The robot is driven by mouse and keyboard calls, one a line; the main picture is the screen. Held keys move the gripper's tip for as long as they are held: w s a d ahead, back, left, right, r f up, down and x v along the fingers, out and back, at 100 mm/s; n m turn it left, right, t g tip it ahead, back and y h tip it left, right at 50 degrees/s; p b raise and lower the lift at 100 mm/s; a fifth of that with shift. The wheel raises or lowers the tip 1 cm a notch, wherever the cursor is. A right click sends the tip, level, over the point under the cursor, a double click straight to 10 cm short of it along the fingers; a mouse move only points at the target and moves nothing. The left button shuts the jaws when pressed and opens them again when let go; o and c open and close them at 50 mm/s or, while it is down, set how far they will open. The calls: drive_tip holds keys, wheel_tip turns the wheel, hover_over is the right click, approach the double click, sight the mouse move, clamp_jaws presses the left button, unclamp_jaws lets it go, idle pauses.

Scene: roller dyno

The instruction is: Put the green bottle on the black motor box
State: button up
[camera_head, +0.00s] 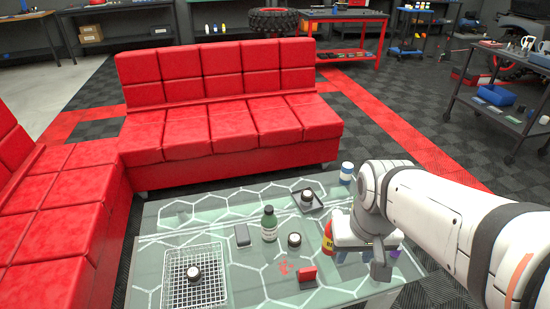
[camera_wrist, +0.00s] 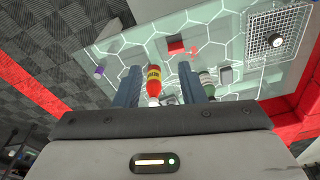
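The green bottle (camera_head: 269,225), with a dark cap and pale label, stands upright near the middle of the glass table. My gripper (camera_wrist: 158,66) is open and empty above the table. A red bottle with a yellow label (camera_wrist: 154,82) appears between the fingers, below them.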

drive_tip(key=shift+d, duration=0.15)
drive_tip(key=shift+o, duration=1)
drive_tip(key=shift+w+f, duration=0.1)
drive_tip(key=shift+o, duration=1.2)
drive_tip(key=w+a+f+t+b, duration=0.3)
drive_tip(key=w+f, duration=0.4)
drive_tip(key=w, duration=0.3)
drive_tip(key=w+a+f+t+y+b, duration=0.1)
drive_tip(key=w+a+f+t+b, duration=0.3)
drive_tip(key=w+f, duration=0.3)
drive_tip(key=w+a+b, duration=0.1)
drive_tip(key=w, duration=0.3)
drive_tip(key=shift+a+n+b, duration=0.3)
drive_tip(key=shift+a+b, duration=0.1)
drive_tip(key=t+b, duration=0.7)
drive_tip(key=t, duration=0.1)
approach(269, 206)
drive_tip(key=w, duration=0.3)
drive_tip(key=shift+d+f+y, duration=0.3)
drive_tip(key=shift+f+y, duration=0.1)
drive_tip(key=shift+a+f+n+t+b, duration=0.3)
drive_tip(key=shift+a+f+t+b, duration=0.2)
drive_tip(key=shift+t, duration=0.1)
drive_tip(key=shift+w+a+r+b, duration=0.1)
drive_tip(key=shift+w+b, duration=0.4)
drive_tip(key=shift+w, duration=1.4)
drive_tip(key=shift+w+a+r+b, duration=0.15)
drive_tip(key=shift+w+b, duration=0.3)
drive_tip(key=shift+w, duration=1.45)
